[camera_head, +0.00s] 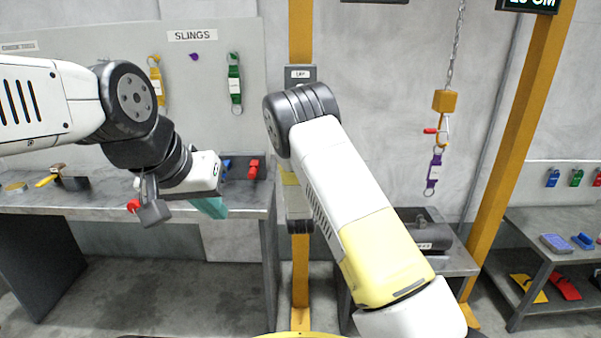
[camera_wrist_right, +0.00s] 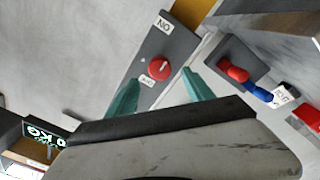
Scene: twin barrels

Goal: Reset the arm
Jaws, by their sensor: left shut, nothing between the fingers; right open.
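My left arm comes in from the left in the head view. Its left gripper (camera_head: 212,207) has teal fingers that are shut and empty, pointing down near the right end of the left workbench (camera_head: 190,213). My right arm (camera_head: 345,190) is bent across the middle of the head view, and its fingers are hidden there. In the right wrist view my right gripper (camera_wrist_right: 160,95) is open, with its two teal fingers apart and nothing between them. Beyond the fingers is a red knob (camera_wrist_right: 159,68) on a grey panel with ON and OFF labels.
A chain hoist hook (camera_head: 443,130) carries a purple sling (camera_head: 433,174). A dark cylinder (camera_head: 425,235) lies on the middle bench. A shelf (camera_head: 530,230) stands right. Orange posts (camera_head: 520,150) rise nearby. A red and blue handle (camera_wrist_right: 233,71) shows right of the knob.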

